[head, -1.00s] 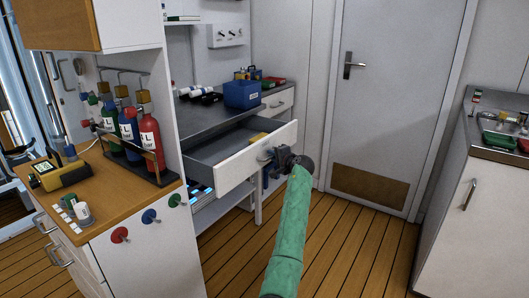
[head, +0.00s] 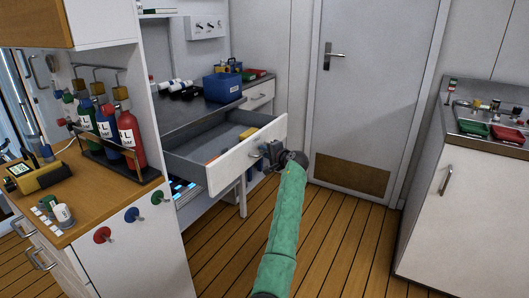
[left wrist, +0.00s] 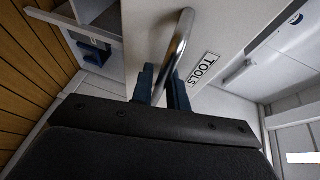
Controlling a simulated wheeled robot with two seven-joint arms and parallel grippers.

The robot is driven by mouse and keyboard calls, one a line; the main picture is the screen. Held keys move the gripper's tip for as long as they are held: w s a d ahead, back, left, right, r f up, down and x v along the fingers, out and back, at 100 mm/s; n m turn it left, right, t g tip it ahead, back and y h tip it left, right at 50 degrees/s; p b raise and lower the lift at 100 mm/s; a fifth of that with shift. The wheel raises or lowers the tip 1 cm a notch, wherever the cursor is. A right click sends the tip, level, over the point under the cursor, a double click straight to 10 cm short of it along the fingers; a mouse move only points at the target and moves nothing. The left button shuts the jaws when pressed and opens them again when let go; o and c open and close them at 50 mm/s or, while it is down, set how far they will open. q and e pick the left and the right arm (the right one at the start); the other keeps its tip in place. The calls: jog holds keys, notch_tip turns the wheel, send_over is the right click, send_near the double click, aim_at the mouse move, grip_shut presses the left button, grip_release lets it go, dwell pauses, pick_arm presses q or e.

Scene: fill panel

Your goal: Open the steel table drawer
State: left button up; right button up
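The steel table (head: 190,117) has a white-fronted drawer (head: 240,160) that stands well open, its grey inside showing with a few small yellow and orange items in it. My left gripper (head: 272,154) is at the right part of the drawer front. In the left wrist view, the bent metal drawer handle (left wrist: 181,40) passes between the two dark fingers of my left gripper (left wrist: 162,88), which are close around it. A "TOOLS" label (left wrist: 203,69) is beside the handle on the white front. My right gripper is in neither view.
A blue box (head: 222,87) and black items sit on the table top. A wooden-topped cabinet with bottles (head: 131,137) stands at the left. A closed door (head: 375,90) is behind and a sink cabinet (head: 460,215) at the right. The wooden floor (head: 345,240) between is clear.

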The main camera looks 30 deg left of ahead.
pick_arm(q)
jog(key=shift+o, duration=1.3)
jog(key=v, duration=0.7)
jog(key=shift+s+d, duration=0.2)
jog(key=shift+d, duration=0.1)
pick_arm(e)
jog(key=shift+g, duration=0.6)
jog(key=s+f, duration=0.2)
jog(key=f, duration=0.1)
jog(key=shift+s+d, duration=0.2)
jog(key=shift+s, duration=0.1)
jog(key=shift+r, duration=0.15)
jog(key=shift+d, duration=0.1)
